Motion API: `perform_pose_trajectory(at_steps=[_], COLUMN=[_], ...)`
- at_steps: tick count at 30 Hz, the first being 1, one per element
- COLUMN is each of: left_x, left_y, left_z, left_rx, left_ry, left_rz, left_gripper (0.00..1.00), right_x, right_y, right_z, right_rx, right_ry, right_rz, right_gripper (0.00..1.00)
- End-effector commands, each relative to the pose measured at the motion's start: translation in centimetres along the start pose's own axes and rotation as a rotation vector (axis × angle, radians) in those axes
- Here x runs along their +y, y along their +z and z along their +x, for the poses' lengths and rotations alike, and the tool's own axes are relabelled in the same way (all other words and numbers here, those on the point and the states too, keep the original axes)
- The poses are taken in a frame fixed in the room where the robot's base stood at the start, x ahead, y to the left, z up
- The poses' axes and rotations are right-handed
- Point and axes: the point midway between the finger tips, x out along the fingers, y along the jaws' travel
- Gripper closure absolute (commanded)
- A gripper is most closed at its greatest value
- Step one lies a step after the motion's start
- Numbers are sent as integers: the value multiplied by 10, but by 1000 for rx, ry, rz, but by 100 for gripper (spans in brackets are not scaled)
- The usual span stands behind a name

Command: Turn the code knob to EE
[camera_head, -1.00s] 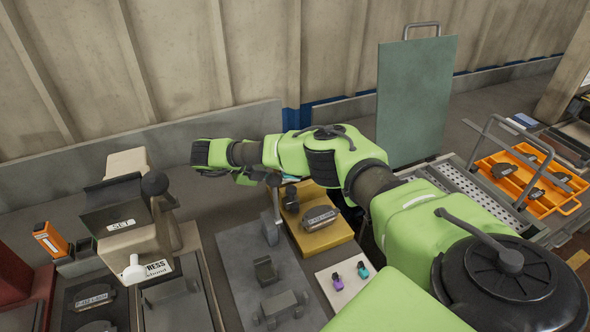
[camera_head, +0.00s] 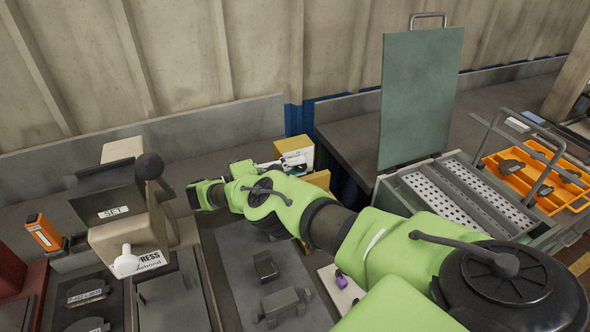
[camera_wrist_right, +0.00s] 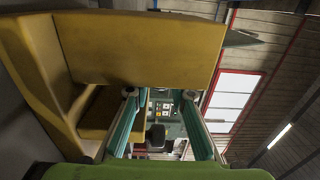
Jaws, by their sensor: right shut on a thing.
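My right gripper (camera_head: 275,166) is at the yellow fixture (camera_head: 318,180) near the back wall, with my right arm across its front. In the wrist view, the two teal fingers (camera_wrist_right: 160,97) stand against the lower edge of a yellow block (camera_wrist_right: 140,48), which also shows in the head view (camera_head: 295,150). The fingers are shut on a small part there, which I take to be the code knob. The knob itself is hidden, and I cannot read any code letters or its setting. My left gripper is not in view.
A beige press (camera_head: 130,235) with a black ball lever stands at left. A grey plate with dark fixtures (camera_head: 280,305) lies in front of my arm. A grey bin with an upright green lid (camera_head: 420,95) and an orange tray (camera_head: 540,180) are at right.

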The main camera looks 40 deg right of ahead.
Motion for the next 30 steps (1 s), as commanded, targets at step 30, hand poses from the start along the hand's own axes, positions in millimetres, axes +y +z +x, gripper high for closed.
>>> perform_pose_trajectory(at_steps=[30], left_x=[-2], left_y=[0], left_z=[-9], left_rx=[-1], left_ry=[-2], left_rz=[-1], left_gripper=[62], right_x=[-5], right_y=[0], right_z=[1], right_rx=[-1], right_ry=[47], right_rz=[-1], right_gripper=[62])
